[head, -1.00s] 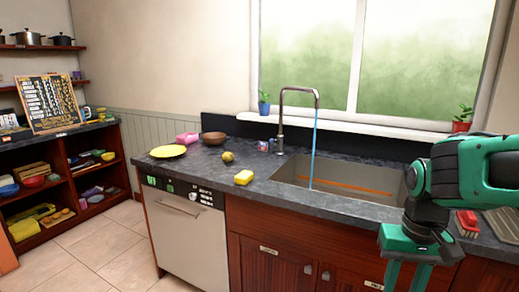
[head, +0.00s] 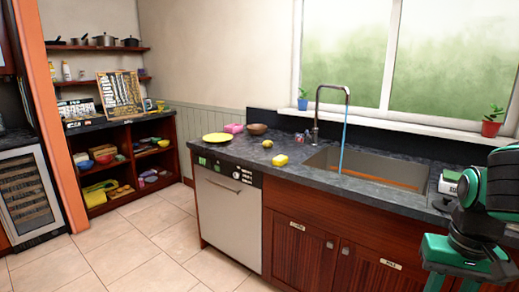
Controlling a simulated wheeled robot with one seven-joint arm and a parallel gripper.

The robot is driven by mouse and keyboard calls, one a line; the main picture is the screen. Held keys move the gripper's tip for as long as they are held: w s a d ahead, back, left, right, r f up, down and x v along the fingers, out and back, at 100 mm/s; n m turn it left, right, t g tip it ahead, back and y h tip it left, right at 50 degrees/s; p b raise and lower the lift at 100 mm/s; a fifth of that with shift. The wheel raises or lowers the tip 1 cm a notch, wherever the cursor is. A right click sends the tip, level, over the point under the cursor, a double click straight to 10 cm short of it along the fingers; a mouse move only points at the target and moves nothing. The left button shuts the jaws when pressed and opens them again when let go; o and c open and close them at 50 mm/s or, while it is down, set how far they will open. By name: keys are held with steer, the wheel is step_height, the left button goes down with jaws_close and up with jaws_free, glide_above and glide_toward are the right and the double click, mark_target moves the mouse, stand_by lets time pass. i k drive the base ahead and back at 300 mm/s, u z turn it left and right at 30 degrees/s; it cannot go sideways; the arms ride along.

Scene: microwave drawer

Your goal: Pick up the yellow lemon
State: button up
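The yellow lemon (head: 267,143) is a small rounded yellow thing on the dark stone counter (head: 375,193), left of the sink. A yellow block like a sponge (head: 281,160) lies close in front of it and to its right. My gripper (head: 453,284) is at the lower right corner, pointing down, well to the right of the lemon and apart from it. Its green fingers look spread, with nothing seen between them. The fingertips are cut off by the frame's bottom edge.
A yellow plate (head: 217,137), pink object (head: 233,128) and brown bowl (head: 257,129) stand left of and behind the lemon. The tap (head: 317,110) runs into the sink (head: 375,165). A dishwasher (head: 227,215) is below the counter. The tiled floor (head: 140,240) at left is clear.

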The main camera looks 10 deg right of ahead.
mark_target(267, 144)
steer(key=u, duration=0.45)
steer(key=i, duration=1.05)
steer(key=u, duration=0.35)
steer(key=i, duration=1.2)
steer(key=z, duration=0.7)
steer(key=i, duration=0.9)
steer(key=z, duration=0.05)
